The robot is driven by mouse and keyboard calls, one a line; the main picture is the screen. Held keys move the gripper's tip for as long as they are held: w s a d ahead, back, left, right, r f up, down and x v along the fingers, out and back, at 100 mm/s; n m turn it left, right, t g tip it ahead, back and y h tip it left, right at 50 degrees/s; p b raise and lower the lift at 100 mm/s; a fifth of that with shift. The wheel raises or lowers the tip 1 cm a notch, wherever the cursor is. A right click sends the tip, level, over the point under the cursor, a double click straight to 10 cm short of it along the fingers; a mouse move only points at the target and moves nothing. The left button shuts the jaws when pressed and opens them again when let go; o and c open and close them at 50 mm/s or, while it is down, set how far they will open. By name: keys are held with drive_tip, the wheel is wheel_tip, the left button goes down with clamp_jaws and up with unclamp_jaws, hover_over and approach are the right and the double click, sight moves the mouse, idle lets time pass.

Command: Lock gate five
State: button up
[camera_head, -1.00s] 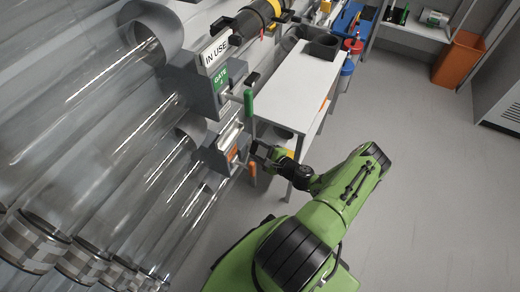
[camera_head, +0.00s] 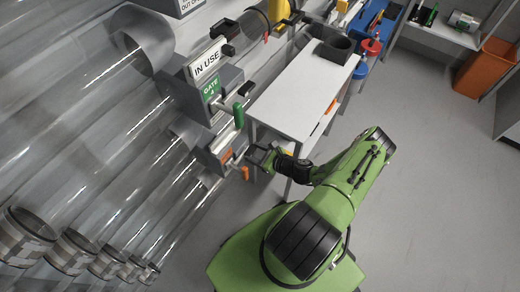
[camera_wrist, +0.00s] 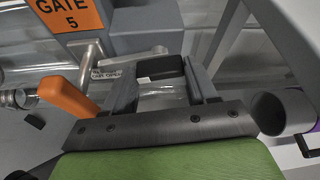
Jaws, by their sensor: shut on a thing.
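The gate five housing (camera_head: 218,158) stands on the pipe row, below gate four in the head view, with an orange label (camera_head: 226,155). Its label reads GATE 5 in the wrist view (camera_wrist: 68,12). Its lever has an orange handle (camera_wrist: 65,95) on a silver arm (camera_wrist: 88,58), left of my gripper and apart from it. My gripper (camera_wrist: 160,72) is shut on a black block-like knob (camera_wrist: 160,66). The knob's far side and its mounting are hidden. In the head view my gripper (camera_head: 262,157) is at the right side of the gate five housing, close to the orange handle (camera_head: 245,173).
Gate four (camera_head: 211,89), with a green handle (camera_head: 238,115) and an IN USE sign (camera_head: 205,64), is just above. A white table (camera_head: 295,88) stands close behind my gripper. Clear pipes (camera_head: 110,165) fill the left. Open floor (camera_head: 440,190) lies to the right.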

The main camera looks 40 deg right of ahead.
drive_tip(key=shift+d+m+y, duration=0.1)
drive_tip(key=shift+m+y, duration=0.2)
drive_tip(key=shift+m, duration=0.3)
drive_tip(key=o, duration=1.5)
drive_tip(key=p+v, duration=0.3)
drive_tip(key=v, duration=1.2)
drive_tip(key=shift+s+d+r, duration=0.25)
